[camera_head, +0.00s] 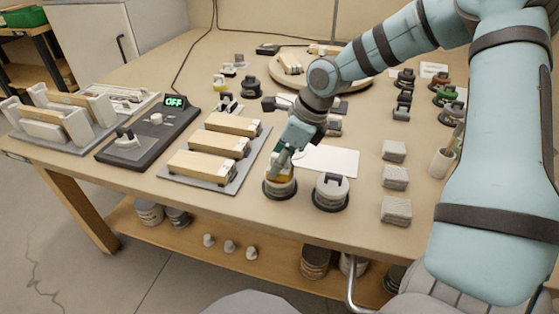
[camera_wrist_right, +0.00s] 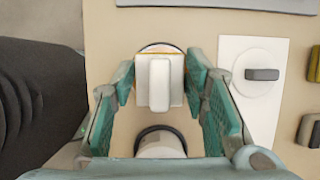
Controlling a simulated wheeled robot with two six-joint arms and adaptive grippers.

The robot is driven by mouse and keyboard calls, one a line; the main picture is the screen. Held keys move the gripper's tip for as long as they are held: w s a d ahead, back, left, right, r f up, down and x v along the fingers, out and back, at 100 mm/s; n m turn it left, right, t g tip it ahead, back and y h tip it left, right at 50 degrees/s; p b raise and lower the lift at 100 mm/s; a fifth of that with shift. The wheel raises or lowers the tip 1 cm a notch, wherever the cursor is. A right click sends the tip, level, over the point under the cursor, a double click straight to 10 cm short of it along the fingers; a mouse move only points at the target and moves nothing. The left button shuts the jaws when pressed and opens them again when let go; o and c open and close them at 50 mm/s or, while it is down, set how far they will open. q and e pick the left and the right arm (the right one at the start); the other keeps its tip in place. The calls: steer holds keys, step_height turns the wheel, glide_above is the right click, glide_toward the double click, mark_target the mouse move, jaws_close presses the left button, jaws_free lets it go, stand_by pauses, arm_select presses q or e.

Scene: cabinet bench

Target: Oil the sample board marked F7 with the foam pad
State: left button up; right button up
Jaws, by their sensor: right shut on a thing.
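My right gripper (camera_head: 285,150) reaches down over a dark-based round pot (camera_head: 280,190) near the front edge. In the right wrist view its fingers (camera_wrist_right: 160,80) are shut on a pale block with a raised bar grip (camera_wrist_right: 160,82), which looks like the foam pad. The block is over or in the pot; its underside is hidden, so I cannot tell whether it touches oil. Three pale wooden sample boards (camera_head: 201,165) lie in a row on a grey tray (camera_head: 238,182), left of the gripper. I cannot read a F7 mark. My left gripper is not in view.
A second pot with a dark handle (camera_head: 331,192) stands just right. A dark device with a green "OFF" display (camera_head: 174,101) and a rack of boards (camera_head: 60,120) are left. Several grey blocks (camera_head: 395,178) and a cup (camera_head: 441,162) stand right. A white sheet (camera_head: 335,161) lies behind.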

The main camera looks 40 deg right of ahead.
stand_by(0.5)
step_height(320, 180, up, 7)
steer(key=p, duration=0.5)
